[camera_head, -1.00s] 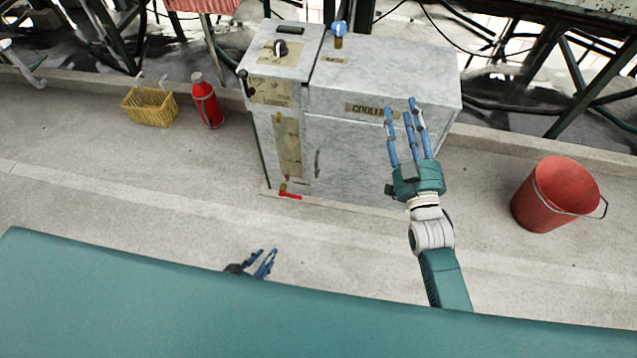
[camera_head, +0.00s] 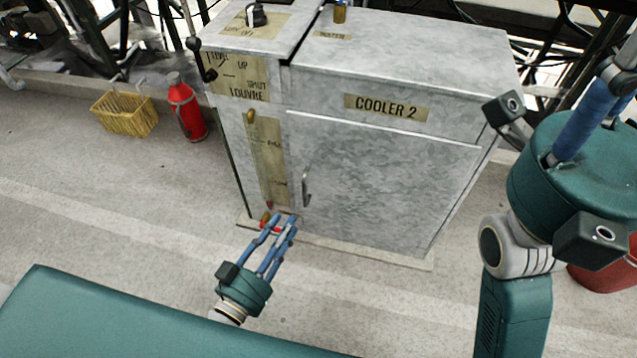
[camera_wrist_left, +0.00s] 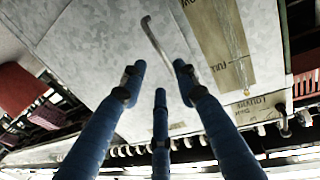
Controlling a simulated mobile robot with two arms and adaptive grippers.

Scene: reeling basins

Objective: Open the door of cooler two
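Cooler two is a grey metal cabinet with a "COOLER 2" label (camera_head: 387,107). Its front door (camera_head: 375,175) is shut, with a thin upright metal handle (camera_head: 307,187) at its left edge. My left gripper (camera_head: 284,224) is below and slightly left of the handle in the head view, its three blue fingers apart and empty. In the left wrist view the handle (camera_wrist_left: 156,42) shows ahead between the spread fingers (camera_wrist_left: 158,85), not touched as far as I can see. My right gripper (camera_head: 590,115) is large at the right, its fingertips cut off.
Left of the door is a panel with a gauge strip (camera_head: 268,160) and a louvre lever (camera_head: 203,60). A red flask (camera_head: 187,108) and yellow basket (camera_head: 125,112) stand on the floor at left. A red bucket (camera_head: 607,277) is partly behind my right arm.

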